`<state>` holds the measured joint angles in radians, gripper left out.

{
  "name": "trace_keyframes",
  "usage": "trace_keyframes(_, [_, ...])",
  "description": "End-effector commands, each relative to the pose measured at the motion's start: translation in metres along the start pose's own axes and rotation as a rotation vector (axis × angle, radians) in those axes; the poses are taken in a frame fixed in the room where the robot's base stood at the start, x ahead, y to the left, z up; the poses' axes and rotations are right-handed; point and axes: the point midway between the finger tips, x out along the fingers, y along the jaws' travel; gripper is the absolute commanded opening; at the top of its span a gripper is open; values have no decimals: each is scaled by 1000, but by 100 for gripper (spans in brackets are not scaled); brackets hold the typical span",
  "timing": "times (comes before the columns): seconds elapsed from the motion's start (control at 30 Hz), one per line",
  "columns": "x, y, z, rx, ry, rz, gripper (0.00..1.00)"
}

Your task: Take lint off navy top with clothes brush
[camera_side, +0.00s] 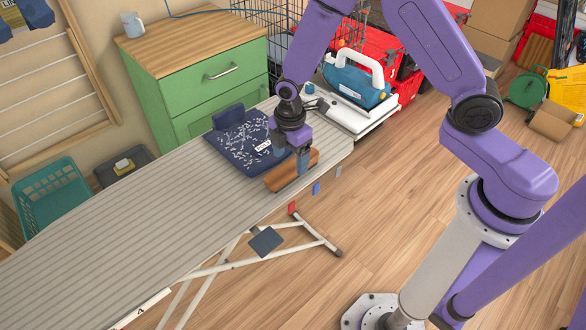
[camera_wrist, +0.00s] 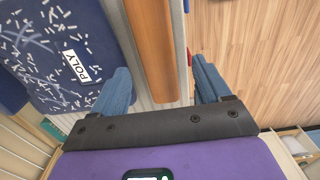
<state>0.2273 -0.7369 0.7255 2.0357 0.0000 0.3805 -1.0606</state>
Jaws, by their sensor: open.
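The navy top (camera_side: 243,149) lies folded on the striped ironing board (camera_side: 130,220), speckled with many white lint bits. It carries a white label reading POLY and fills the upper left of the wrist view (camera_wrist: 45,60). The clothes brush, with an orange-brown wooden back (camera_side: 284,177), lies beside the top near the board's front edge. My gripper (camera_side: 303,163) is open over the brush's right part. In the wrist view, the brush (camera_wrist: 153,45) lies between my blue fingers (camera_wrist: 161,75), with a gap on each side. Its bristles are not visible.
A blue iron (camera_side: 352,85) stands on a white rest at the board's far end. A green drawer cabinet (camera_side: 205,85) stands behind the board. Red, blue and grey tags (camera_side: 316,188) hang by the front edge. The left stretch of the board is clear.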

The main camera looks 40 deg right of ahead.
Motion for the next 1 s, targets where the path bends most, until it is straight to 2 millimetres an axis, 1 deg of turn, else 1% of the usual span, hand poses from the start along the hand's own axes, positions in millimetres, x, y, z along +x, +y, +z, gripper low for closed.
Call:
trace_keyframes(0.2, [28,1,3,0,-2,-3,77])
trace_keyframes(0.3, [38,2,3,0,-2,-1,77])
trace_keyframes(0.43, [46,2,2,0,-1,2,77])
trace_keyframes(0.67, [47,2,2,0,0,3,77])
trace_keyframes(0.7, [47,2,2,0,0,3,73])
trace_keyframes(0.77, [47,2,2,0,0,3,54])
trace_keyframes(0.8, [47,2,2,0,0,3,41])
trace_keyframes(0.87, [47,2,2,0,0,3,21])
trace_keyframes(0.9, [47,2,2,0,0,3,17])
trace_keyframes(1.0, [46,2,2,0,0,3,17])
